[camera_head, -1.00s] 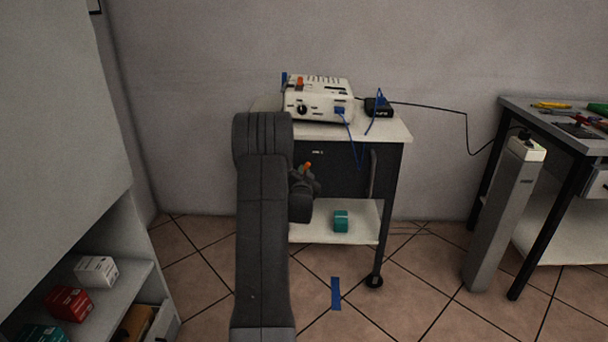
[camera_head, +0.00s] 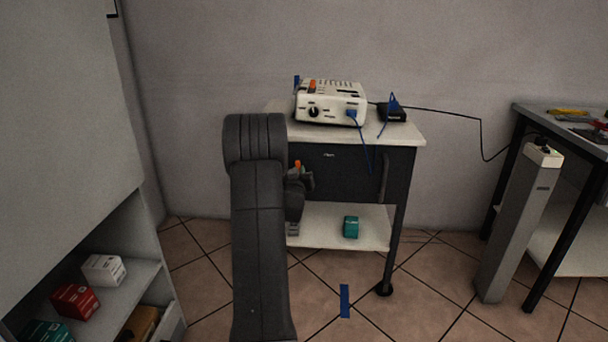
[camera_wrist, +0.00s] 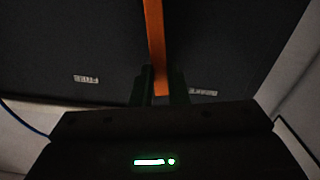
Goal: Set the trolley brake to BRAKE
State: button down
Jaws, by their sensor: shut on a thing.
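The trolley (camera_head: 345,160) stands against the wall, with a dark front panel between its white top and lower shelf. The orange brake lever (camera_head: 297,164) shows at the left of that panel, just above my gripper (camera_head: 298,178), which my arm partly hides. In the wrist view the orange lever (camera_wrist: 155,40) runs down between the two fingers of my gripper (camera_wrist: 161,85), which is shut on it. Two small inverted labels flank it: the left one (camera_wrist: 85,79) seems to read FREE, the right one (camera_wrist: 203,92) probably BRAKE. The lever end is nearer the right label.
A white device (camera_head: 330,103) with blue cables and a black box (camera_head: 392,113) sit on the trolley top. A teal box (camera_head: 351,227) is on its lower shelf. A grey post (camera_head: 515,225) and workbench (camera_head: 560,128) stand right; a shelf unit (camera_head: 130,285) stands left.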

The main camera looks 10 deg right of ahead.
jog(key=shift+w+a+f+n, duration=0.1)
jog(key=shift+a+f+n, duration=0.1)
jog(key=shift+a+n, duration=0.4)
jog(key=shift+w+a+f+n, duration=0.15)
jog(key=shift+a+n, duration=0.1)
jog(key=shift+n, duration=0.7)
jog(key=shift+w+a+f+n, duration=0.1)
jog(key=shift+a+f+n, duration=0.1)
jog(key=shift+a+n, duration=0.4)
jog(key=shift+d+n, duration=0.2)
jog(key=shift+n, duration=0.05)
jog(key=c, duration=1.4)
grip_release()
jog(key=p+v, duration=0.2)
jog(key=v, duration=1.1)
jog(key=shift+s+p, duration=0.35)
jog(key=shift+w+a, duration=0.1)
jog(key=b+x, duration=0.2)
jog(key=x, duration=1.1)
jog(key=shift+w, duration=0.3)
